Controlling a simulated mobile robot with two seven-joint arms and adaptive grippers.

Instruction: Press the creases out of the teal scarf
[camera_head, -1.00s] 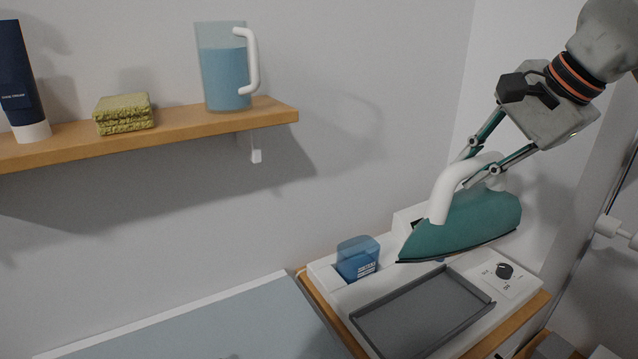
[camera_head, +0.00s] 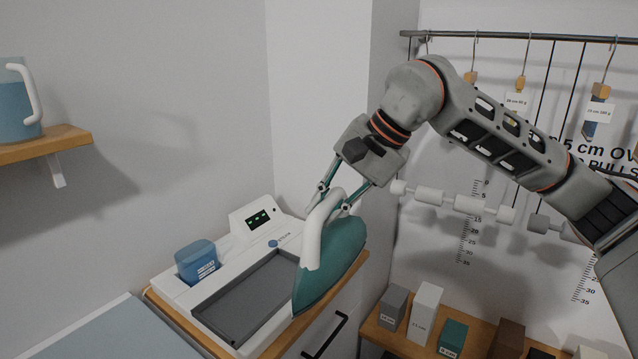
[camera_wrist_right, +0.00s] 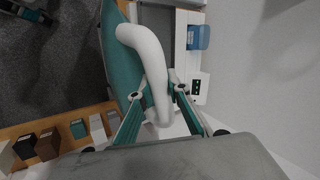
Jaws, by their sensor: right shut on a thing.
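A teal iron (camera_head: 333,259) with a white handle (camera_head: 314,234) hangs in the air by the right front of the steam station, its tip pointing down toward the front in the head view. My right gripper (camera_head: 338,207) is shut on the handle. The right wrist view shows its fingers (camera_wrist_right: 158,96) around the white handle (camera_wrist_right: 148,62) and part of the teal body (camera_wrist_right: 119,68). A pale blue-grey padded board (camera_head: 115,335) shows at the lower left; its visible part is bare. The teal scarf is not seen. My left gripper is not in view.
The white station (camera_head: 180,292) has a grey recessed rest (camera_head: 240,300), a blue water tank (camera_head: 197,262) and a small display. A wooden shelf (camera_head: 45,143) carries a blue jug (camera_head: 15,105). Several blocks (camera_head: 425,312) stand on a low ledge at right, below a hanging rail (camera_head: 520,36).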

